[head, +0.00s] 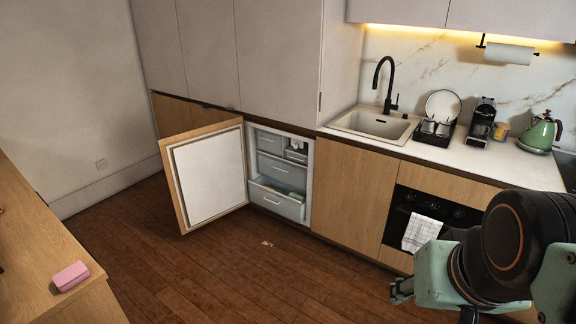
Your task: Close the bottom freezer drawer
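The freezer (309,165) is a small built-in unit under the counter, and its wood-faced door (210,176) stands wide open to the left. Its bottom drawer (277,203) is pale and see-through, with a light handle. It sticks out past the drawers above. The middle drawer (281,172) sits further in above it. My gripper (401,290) is at the lower right, in front of the oven and well apart from the freezer. Its fingers are small and partly hidden by my arm, so I cannot tell whether it is open.
A wooden counter (25,240) with a pink block (70,277) is at the left. The oven (437,210) with a hanging towel (421,233) is right of the freezer. A sink (370,124) is above.

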